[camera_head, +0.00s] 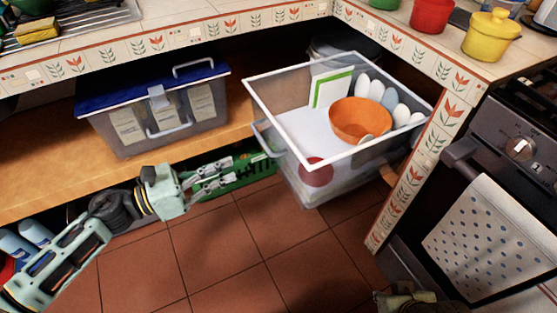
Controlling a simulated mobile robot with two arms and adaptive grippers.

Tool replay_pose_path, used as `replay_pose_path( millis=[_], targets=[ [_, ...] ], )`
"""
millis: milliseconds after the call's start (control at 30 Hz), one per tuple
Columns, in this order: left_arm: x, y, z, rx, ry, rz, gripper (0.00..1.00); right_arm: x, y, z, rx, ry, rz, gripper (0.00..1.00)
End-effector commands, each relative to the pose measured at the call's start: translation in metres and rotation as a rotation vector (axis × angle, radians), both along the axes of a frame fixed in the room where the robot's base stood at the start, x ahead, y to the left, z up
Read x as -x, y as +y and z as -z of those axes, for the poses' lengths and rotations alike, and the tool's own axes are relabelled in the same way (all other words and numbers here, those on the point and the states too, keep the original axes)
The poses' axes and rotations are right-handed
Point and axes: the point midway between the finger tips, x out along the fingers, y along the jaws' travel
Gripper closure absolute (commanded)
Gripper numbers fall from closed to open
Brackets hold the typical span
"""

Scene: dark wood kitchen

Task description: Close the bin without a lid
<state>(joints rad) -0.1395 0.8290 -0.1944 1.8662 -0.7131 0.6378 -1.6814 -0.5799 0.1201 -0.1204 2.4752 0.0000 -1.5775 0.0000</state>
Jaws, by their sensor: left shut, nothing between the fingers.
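The bin without a lid (297,150) is a clear box with a white rim, standing open and pulled out in the corner right of centre. It holds an orange bowl, several white and bluish egg-shaped items and a green-edged white item. A second clear bin (190,127) on the wooden shelf is covered by a blue lid (130,86) with a handle on top. My left gripper (233,174) is shut and empty, left of the open bin's front and below the shelf edge, apart from the rim. My right gripper is not seen; only a piece of my right arm shows at the bottom edge.
A wooden shelf (40,172) runs under the tiled counter. A green crate (258,166) sits below it, behind my left gripper. The oven (510,140) with a dotted towel (490,240) stands at right. The tiled floor (240,255) in front is clear.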

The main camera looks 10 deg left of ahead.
Motion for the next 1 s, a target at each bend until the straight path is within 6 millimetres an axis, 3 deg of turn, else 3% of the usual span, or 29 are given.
replay_pose_path(
  millis=[267,700,1000],
  targets=[
    [-0.015,-0.026,-0.004,-0.005,-0.015,0.007,1.0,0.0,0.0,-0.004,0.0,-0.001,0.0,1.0],
    [-0.063,-0.097,-0.003,-0.003,-0.01,0.005,1.0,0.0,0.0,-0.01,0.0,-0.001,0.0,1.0],
    [-0.076,-0.117,-0.002,-0.004,-0.008,0.003,1.0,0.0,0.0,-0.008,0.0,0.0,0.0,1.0]
  ],
)
